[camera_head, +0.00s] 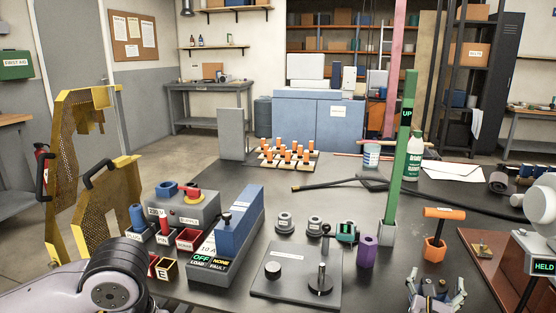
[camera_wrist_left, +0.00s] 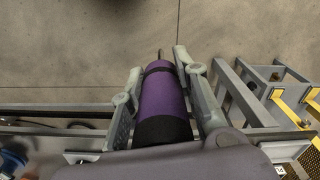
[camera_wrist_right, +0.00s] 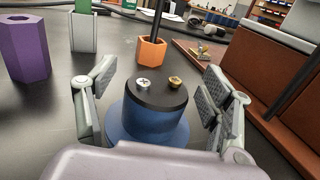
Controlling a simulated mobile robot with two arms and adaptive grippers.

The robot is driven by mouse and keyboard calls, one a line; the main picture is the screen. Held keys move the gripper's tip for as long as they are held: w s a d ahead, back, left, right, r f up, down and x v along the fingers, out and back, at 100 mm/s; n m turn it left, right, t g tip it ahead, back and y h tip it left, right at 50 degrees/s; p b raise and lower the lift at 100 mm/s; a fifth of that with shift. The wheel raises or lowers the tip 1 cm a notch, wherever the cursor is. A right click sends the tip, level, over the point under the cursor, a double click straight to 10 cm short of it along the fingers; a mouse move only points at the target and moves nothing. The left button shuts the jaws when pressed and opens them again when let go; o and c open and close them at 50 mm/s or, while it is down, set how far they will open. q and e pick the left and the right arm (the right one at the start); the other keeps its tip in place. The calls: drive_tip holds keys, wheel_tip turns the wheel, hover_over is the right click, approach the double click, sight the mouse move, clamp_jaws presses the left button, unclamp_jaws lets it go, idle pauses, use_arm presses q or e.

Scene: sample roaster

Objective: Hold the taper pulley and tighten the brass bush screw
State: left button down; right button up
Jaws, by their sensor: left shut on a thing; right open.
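My left gripper (camera_wrist_left: 158,66) is shut on a purple cylindrical handle (camera_wrist_left: 163,95) with a black band and black end, held above the floor; its far tip is mostly hidden. It is outside the head view. My right gripper (camera_head: 436,284) is open low at the right. In the right wrist view its fingers stand on both sides of a blue round stepped piece (camera_wrist_right: 150,128) with a black top. A silver cross-head screw (camera_wrist_right: 143,84) and a brass screw-like piece (camera_wrist_right: 175,82) sit on that top. I cannot tell for certain that this piece is the taper pulley.
A purple hex holder (camera_head: 367,252) stands empty-looking on the table. An orange holder (camera_head: 434,250) bears an orange T-handle tool (camera_head: 444,213). A tall green post (camera_head: 402,150) rises nearby. A grey plate (camera_head: 265,285) with a knob and post lies left of them. A brown board (camera_head: 487,262) is at right.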

drive_tip(key=v, duration=1.2)
drive_tip(key=shift+f, duration=0.1)
